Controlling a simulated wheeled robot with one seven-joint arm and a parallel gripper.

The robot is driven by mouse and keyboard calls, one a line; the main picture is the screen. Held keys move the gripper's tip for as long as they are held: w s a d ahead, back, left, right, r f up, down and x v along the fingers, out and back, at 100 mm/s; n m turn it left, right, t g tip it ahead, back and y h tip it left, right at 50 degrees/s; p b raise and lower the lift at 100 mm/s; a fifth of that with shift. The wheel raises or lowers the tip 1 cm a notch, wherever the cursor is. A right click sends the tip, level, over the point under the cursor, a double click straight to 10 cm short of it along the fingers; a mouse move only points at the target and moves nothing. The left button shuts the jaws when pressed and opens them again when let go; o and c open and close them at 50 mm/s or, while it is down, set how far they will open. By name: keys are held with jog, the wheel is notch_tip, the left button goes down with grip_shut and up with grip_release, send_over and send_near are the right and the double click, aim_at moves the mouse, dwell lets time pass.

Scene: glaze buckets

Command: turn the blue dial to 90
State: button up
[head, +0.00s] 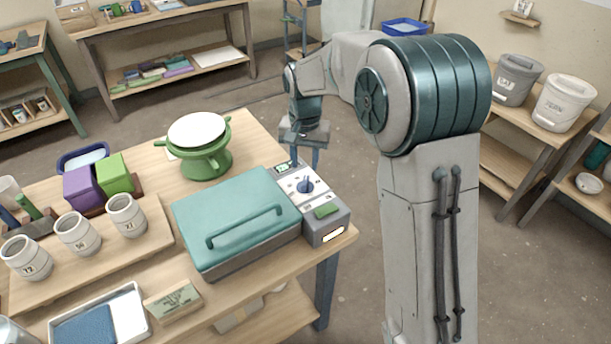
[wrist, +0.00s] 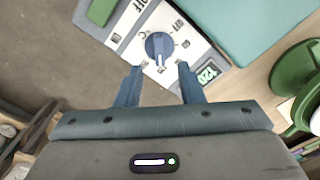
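The blue dial (head: 305,186) sits on the white control panel (head: 291,180) at the right end of the teal-lidded box. In the wrist view the dial (wrist: 159,46) is ahead of my fingertips, with its white mark towards my gripper. A small green display (wrist: 209,71) beside it appears to read 120; it also shows in the head view (head: 284,167), too small to read there. My gripper (wrist: 159,69) is open and empty, its two fingers apart on either side of the dial's line, not seen touching it. In the head view my gripper (head: 304,133) is beyond the panel.
A green rocker switch (head: 326,211) is on the same panel. The teal lid (head: 237,217) with its handle is left of the dial. A green turntable (head: 205,163) with a white top stands behind the box. Jars (head: 77,234) are at left.

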aim_at(305, 180)
notch_tip(305, 180, down, 6)
jog(key=shift+f, duration=0.15)
jog(key=shift+c, duration=0.3)
grip_shut()
